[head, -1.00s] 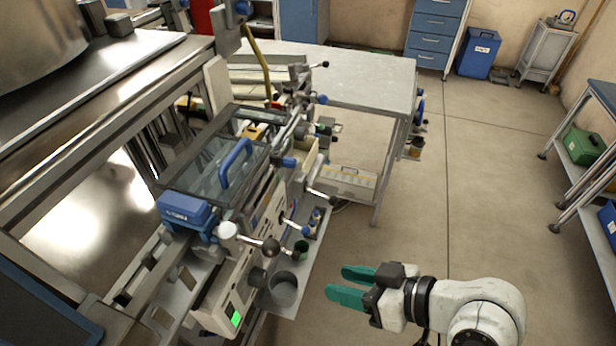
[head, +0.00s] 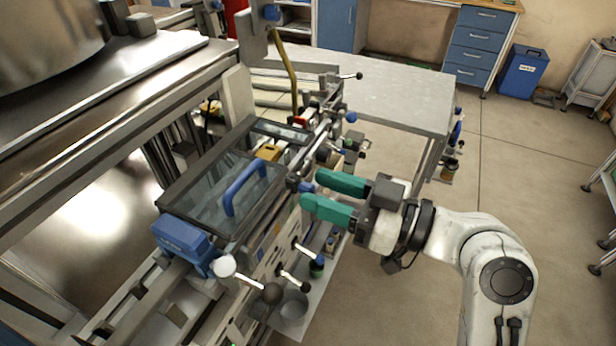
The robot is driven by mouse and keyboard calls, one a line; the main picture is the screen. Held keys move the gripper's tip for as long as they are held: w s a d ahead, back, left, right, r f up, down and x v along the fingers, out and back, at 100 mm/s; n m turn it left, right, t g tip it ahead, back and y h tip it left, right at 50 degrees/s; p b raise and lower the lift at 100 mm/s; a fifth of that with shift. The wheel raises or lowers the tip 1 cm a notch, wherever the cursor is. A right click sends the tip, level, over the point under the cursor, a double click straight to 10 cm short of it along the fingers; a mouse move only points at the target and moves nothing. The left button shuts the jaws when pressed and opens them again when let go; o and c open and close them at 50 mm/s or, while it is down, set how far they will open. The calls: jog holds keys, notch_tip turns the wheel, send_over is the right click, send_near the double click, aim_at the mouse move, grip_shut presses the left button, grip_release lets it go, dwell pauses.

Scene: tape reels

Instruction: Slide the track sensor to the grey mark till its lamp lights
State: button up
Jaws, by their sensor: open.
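My gripper (head: 313,190) has two teal fingers, spread apart with nothing held between them. It points left at the machine's right side. I cannot single out the track sensor with certainty among the small fittings along this rail. The grey mark and a lamp on the sensor cannot be made out at this size.
A glass cover with a blue handle (head: 243,187) and a blue housing (head: 180,240) lie left of my gripper. Levers with dark ball knobs (head: 271,293) stick out below. A grey table (head: 390,90) stands behind; open floor (head: 530,170) lies right.

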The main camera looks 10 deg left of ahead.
aim_at(314, 189)
jog(key=shift+x, duration=1.55)
grip_shut()
